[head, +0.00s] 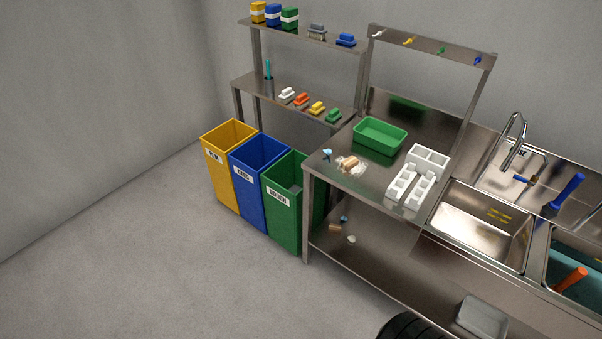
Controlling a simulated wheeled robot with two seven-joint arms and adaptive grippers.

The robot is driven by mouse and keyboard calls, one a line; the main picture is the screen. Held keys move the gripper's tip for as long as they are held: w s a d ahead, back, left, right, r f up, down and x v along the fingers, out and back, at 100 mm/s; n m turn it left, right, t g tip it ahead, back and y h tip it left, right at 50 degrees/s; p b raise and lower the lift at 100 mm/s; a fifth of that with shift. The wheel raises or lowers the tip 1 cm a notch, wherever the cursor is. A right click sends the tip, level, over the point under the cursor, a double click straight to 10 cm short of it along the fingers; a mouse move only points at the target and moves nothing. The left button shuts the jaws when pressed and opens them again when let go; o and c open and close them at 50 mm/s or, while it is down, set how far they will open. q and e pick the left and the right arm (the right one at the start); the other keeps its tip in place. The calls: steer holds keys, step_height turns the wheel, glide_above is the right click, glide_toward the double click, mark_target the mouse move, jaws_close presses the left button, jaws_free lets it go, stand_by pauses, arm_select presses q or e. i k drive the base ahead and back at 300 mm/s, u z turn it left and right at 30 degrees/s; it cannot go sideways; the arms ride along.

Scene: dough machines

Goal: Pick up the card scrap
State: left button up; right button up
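A small tan-brown piece (335,227), which looks like card, lies on the lower shelf below the steel table. A small blue piece (343,219) lies beside it and a small white piece (351,239) lies a little to its right. Another tan piece (350,162) lies on the table top in a whitish patch. I cannot tell for sure which tan piece is the card scrap, as both are small. Neither of my grippers is in view.
Yellow (222,182), blue (248,192) and green (282,216) labelled bins stand left of the table (318,178). A green tray (380,137) and white blocks (411,185) sit on top. Sinks (478,230) are at right. The floor (150,260) at front left is clear.

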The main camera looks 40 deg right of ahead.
mark_target(350, 163)
steer(key=u, duration=0.25)
steer(key=k, duration=0.45)
steer(key=u, duration=0.6)
steer(key=i, duration=1.85)
steer(key=z, duration=0.45)
steer(key=i, duration=1.85)
steer(key=z, duration=1.1)
steer(key=i, duration=0.95)
steer(key=z, duration=2.1)
steer(key=i, duration=1.1)
steer(key=z, duration=0.7)
